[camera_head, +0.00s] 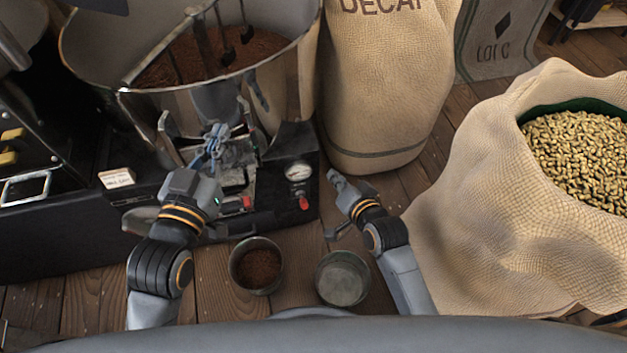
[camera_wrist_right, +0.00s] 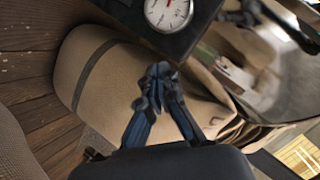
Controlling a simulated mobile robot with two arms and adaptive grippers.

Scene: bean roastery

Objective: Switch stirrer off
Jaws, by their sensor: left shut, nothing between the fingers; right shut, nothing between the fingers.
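The stirrer arms (camera_head: 222,40) stand in dark grounds inside a big metal drum (camera_head: 180,100). The machine's front panel below bears a red switch (camera_head: 246,202), partly beside my left wrist, and a red knob (camera_head: 304,202) under a round gauge. I cannot tell which one belongs to the stirrer or how it is set. My left gripper (camera_head: 214,142) is shut and empty, in front of the drum's lower wall. My right gripper (camera_head: 333,177) is shut and empty, just right of the gauge and apart from it. It also shows in the right wrist view (camera_wrist_right: 158,72).
The gauge (camera_head: 299,171) also appears in the right wrist view (camera_wrist_right: 168,12). A cup of grounds (camera_head: 282,268) and an empty metal cup (camera_head: 342,279) stand on the wooden floor. A DECAF sack (camera_head: 385,80) and an open bean sack (camera_head: 490,220) stand right.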

